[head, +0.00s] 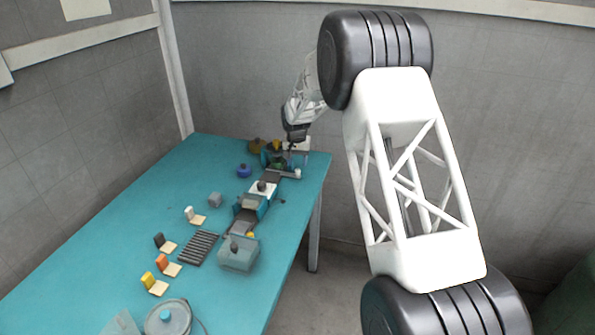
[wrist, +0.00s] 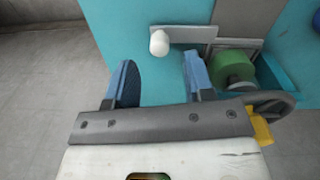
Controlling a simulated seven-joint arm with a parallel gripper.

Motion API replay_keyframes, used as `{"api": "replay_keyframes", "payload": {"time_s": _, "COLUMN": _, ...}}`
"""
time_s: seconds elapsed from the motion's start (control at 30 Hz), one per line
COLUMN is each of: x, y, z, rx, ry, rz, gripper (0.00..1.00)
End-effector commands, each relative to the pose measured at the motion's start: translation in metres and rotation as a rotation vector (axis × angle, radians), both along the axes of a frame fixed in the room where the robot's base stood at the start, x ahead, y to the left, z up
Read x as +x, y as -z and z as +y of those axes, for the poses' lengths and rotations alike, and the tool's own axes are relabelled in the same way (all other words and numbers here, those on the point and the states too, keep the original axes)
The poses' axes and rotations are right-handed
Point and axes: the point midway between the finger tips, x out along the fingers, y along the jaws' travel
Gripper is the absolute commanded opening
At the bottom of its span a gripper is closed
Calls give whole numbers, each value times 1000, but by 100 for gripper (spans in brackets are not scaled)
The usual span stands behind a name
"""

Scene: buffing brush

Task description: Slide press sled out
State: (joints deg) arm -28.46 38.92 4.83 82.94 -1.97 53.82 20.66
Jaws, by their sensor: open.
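My gripper (head: 291,146) is at the far end of the teal table, above the last station of a line of devices. In the wrist view its two blue fingers (wrist: 158,72) are apart with nothing held between them. A white rounded knob (wrist: 159,43) stands just beyond the fingertips, roughly in line with the gap. It is at the end of a flat grey plate (wrist: 188,33), which looks like the press sled. In the head view the knob (head: 298,172) is small, near the table's right edge. Contact between fingers and knob is not visible.
A green cylinder (wrist: 233,66) in a teal housing lies close to the right finger. The table (head: 120,215) holds several small chairlike pieces, a dark ribbed rack (head: 198,249), a grey-teal box (head: 238,254) and a lidded pot (head: 168,318). Floor shows left of the table edge in the wrist view.

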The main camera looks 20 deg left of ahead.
Motion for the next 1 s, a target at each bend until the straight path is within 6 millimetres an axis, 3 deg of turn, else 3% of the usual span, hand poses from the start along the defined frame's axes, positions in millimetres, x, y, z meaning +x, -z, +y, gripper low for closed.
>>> {"api": "replay_keyframes", "payload": {"time_s": 0.33, "x": 0, "y": 38, "z": -1, "rx": -1, "ry": 0, "rz": 2, "gripper": 49}}
{"api": "replay_keyframes", "payload": {"time_s": 0.77, "x": 0, "y": 45, "z": -2, "rx": 0, "ry": 0, "rz": 1, "gripper": 49}}
{"api": "replay_keyframes", "payload": {"time_s": 1.0, "x": 0, "y": 45, "z": -2, "rx": -1, "ry": 0, "rz": 1, "gripper": 15}}
